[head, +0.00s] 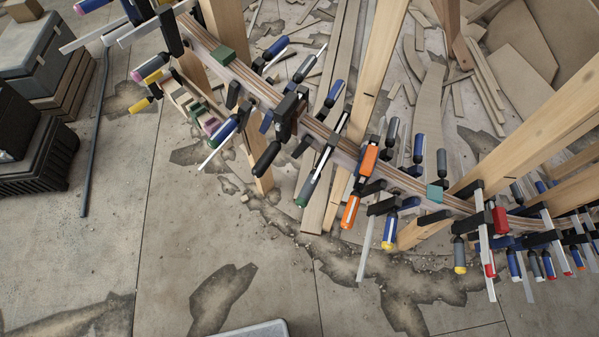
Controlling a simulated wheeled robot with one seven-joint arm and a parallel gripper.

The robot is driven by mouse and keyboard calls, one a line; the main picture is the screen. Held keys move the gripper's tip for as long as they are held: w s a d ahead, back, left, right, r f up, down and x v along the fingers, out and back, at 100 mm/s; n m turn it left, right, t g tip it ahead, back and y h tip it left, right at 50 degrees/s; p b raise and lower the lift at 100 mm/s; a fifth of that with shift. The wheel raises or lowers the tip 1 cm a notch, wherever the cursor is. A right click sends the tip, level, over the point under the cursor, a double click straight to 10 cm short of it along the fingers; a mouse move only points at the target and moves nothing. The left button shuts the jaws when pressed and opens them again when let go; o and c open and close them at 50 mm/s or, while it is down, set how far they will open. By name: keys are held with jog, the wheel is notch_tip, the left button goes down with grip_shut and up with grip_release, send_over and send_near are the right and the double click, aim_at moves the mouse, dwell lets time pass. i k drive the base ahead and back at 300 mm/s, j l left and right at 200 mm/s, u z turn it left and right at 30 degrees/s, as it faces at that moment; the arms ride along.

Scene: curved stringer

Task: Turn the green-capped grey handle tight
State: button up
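The green-capped grey handle (308,188) is on a bar clamp near the middle of the head view. It hangs slanting down and left below the curved laminated stringer (318,133), with its green cap at the lower end. The clamp's pale bar runs up and right beside it. I cannot tell from this view how tight the clamp is. My gripper is not in view.
Many other clamps crowd the stringer, including an orange-handled one (350,211) and a yellow-capped blue one (389,231) to the right. Wooden posts (378,65) stand behind. Black cases (35,150) sit at left. The stained floor in front is mostly clear.

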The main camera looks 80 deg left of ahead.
aim_at(305, 193)
jog(key=u, duration=1.45)
jog(key=k+l+z, duration=0.25)
jog(key=k+z, duration=0.2)
jog(key=k+l, duration=0.05)
